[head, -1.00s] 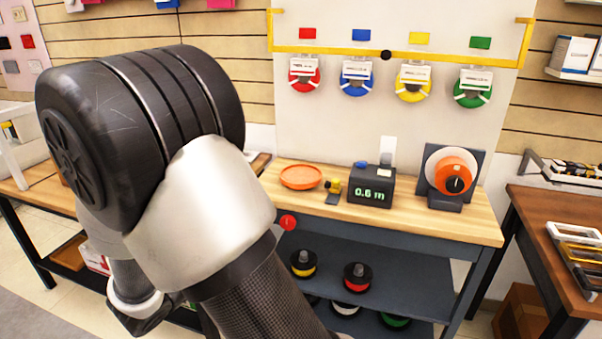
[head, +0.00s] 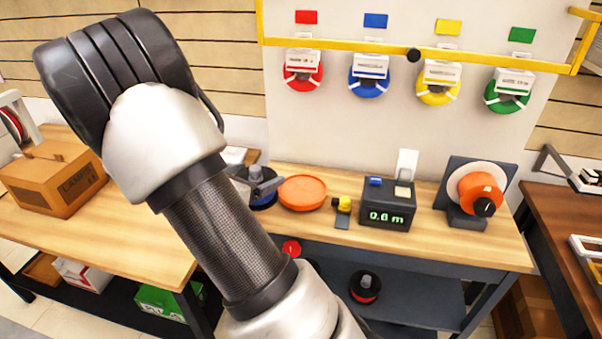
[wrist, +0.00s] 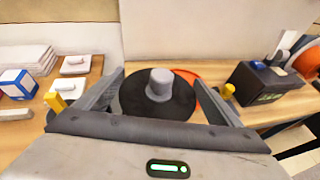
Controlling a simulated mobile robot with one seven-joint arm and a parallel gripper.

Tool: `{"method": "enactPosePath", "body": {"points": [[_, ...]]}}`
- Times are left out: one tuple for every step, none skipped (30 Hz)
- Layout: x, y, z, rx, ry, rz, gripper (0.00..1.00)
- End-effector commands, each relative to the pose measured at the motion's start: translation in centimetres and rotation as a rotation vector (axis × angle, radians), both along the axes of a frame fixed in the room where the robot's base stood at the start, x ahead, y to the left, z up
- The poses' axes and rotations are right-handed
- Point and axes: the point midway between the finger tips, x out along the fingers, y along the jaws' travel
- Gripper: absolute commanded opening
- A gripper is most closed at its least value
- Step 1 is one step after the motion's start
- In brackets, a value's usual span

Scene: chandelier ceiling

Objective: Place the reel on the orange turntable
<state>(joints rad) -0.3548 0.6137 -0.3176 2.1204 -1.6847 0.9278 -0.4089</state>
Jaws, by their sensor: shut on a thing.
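My gripper (head: 262,188) is shut on the reel (head: 264,203), which has a black flange, a grey hub and a blue edge. In the wrist view the reel's black top (wrist: 140,100) lies between the two fingers, with the grey hub upright in the middle. The orange turntable (head: 303,193) is a shallow round dish on the wooden workbench. The reel is just left of it in the head view. In the wrist view the turntable (wrist: 190,76) is partly hidden behind the reel. I cannot tell whether the reel touches the bench.
A yellow-and-black tool (head: 343,207), a dark meter box (head: 387,213) reading 0.6 m and an orange-white winder (head: 478,190) stand right of the turntable. A red-edged reel (head: 365,288) is on the lower shelf. A cardboard box (head: 50,182) is on the left table.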

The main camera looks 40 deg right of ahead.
Motion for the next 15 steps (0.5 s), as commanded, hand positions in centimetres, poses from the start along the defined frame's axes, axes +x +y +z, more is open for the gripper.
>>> {"method": "enactPosePath", "body": {"points": [[0.0, -3.0, 2.4, -0.006, 0.001, -0.034, 0.52], [0.0, -4.5, 2.9, -0.008, 0.000, -0.049, 0.52], [-0.1, -6.3, 3.6, -0.010, 0.002, -0.065, 0.52], [-0.2, -7.6, 4.0, -0.011, 0.003, -0.077, 0.52], [-0.3, -8.7, 4.4, -0.013, 0.004, -0.089, 0.52], [-0.5, -10.1, 4.9, -0.014, 0.006, -0.101, 0.52], [-0.6, -11.0, 5.2, -0.017, 0.007, -0.109, 0.52], [-0.7, -11.7, 5.4, -0.019, 0.008, -0.114, 0.52], [-0.8, -12.6, 5.7, -0.018, 0.010, -0.122, 0.52], [-1.0, -13.1, 5.8, -0.019, 0.010, -0.127, 0.52], [-1.1, -13.5, 5.9, -0.021, 0.011, -0.131, 0.52], [-1.1, -13.9, 5.7, -0.022, 0.013, -0.134, 0.52], [-1.1, -14.1, 5.4, -0.022, 0.014, -0.134, 0.52], [-1.2, -14.2, 5.0, -0.023, 0.015, -0.135, 0.52], [-1.2, -14.3, 4.3, -0.023, 0.016, -0.135, 0.52]]}}
